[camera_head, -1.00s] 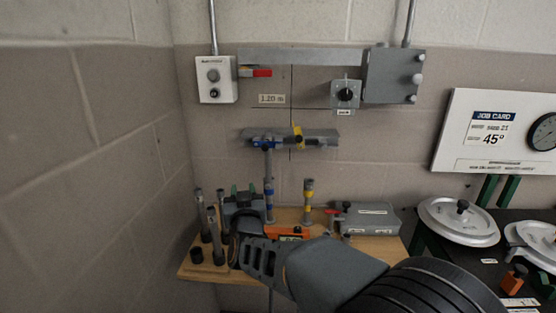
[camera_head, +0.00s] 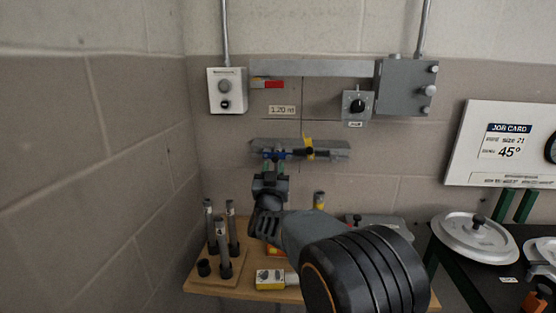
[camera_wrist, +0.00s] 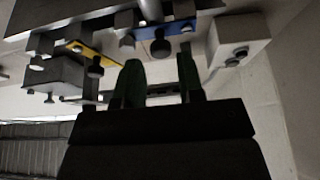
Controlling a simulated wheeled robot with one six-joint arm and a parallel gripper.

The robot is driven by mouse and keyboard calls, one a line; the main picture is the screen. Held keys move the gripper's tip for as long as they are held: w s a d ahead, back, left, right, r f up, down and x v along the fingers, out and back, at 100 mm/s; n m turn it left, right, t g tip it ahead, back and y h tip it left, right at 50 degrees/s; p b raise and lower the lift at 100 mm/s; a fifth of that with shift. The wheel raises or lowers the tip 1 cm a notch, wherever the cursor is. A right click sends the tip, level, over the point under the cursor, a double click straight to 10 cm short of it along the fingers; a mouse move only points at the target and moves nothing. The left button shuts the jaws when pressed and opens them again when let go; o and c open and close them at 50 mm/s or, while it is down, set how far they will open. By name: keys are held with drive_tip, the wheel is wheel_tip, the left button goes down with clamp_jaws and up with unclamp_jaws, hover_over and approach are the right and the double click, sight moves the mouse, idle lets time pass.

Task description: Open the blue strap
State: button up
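The blue strap (camera_head: 274,153) is on the left part of the grey wall bracket (camera_head: 335,155). In the wrist view the blue strap (camera_wrist: 172,42) shows overhead as a blue bar with dark knobs, beyond my fingertips. My gripper (camera_head: 269,172) is just below it, pointing up. In the wrist view my gripper (camera_wrist: 160,78) has two green fingers apart with nothing visible between them. A gap appears between fingertips and strap; I cannot tell whether they touch. Whether the strap is open or closed is unclear. My gripper and arm hide the area under the strap.
A yellow strap (camera_head: 308,147) is beside the blue one, also seen in the wrist view (camera_wrist: 92,51). Below, a wooden bench (camera_head: 222,285) carries upright grey tubes (camera_head: 222,245) and a yellow-ended block (camera_head: 270,279).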

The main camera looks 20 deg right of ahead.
sight(275, 160)
drive_tip(key=shift+x, duration=1.6)
